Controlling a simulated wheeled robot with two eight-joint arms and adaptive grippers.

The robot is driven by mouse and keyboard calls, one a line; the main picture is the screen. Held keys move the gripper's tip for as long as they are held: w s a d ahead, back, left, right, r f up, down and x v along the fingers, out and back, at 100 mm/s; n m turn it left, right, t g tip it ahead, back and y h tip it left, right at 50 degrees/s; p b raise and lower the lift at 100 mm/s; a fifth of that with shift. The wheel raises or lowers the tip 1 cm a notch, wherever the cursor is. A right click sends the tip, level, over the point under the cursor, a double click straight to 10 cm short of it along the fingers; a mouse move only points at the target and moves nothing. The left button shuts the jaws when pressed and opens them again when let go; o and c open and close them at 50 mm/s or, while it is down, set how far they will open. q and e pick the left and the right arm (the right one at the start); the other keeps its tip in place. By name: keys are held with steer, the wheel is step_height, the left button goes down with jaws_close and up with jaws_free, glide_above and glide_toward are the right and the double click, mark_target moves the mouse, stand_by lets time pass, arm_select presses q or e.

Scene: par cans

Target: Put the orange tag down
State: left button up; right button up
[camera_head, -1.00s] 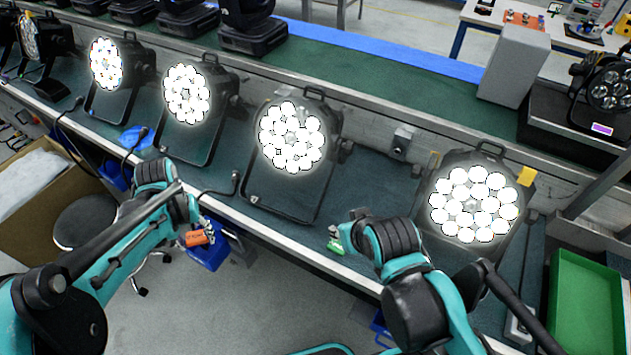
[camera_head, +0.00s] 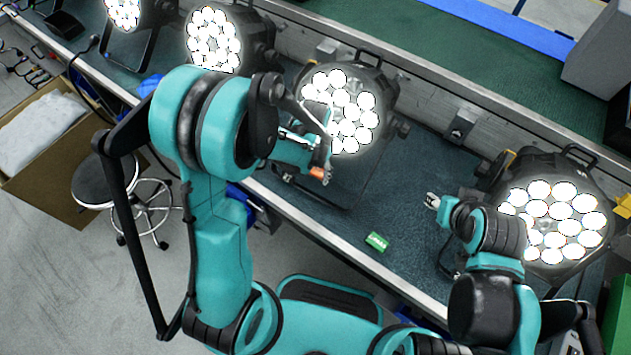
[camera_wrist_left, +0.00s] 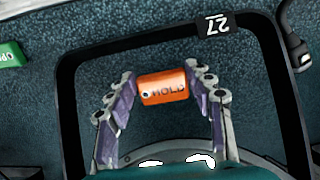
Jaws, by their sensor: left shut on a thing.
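The orange tag (camera_head: 317,172) is in my left gripper (camera_head: 325,173), in front of the middle lit par can (camera_head: 345,105). I cannot tell how high the tag is above the mat. My right gripper (camera_head: 434,202) is over the bench to the right; its fingers are too small to read.
A green tag (camera_head: 377,242) lies on the bench mat near the front edge; it also shows in the left wrist view (camera_wrist_left: 9,54). More lit par cans stand left (camera_head: 213,38) and right (camera_head: 553,215). Bare mat (camera_head: 400,185) lies between the middle and right cans.

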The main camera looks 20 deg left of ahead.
mark_target(315, 174)
arm_select(q)
step_height(315, 174, down, 4)
steer(key=shift+f+b, duration=0.1)
steer(key=shift+b, duration=0.75)
steer(key=shift+f, duration=0.25)
steer(key=shift+f, duration=0.15)
steer(key=o, duration=1)
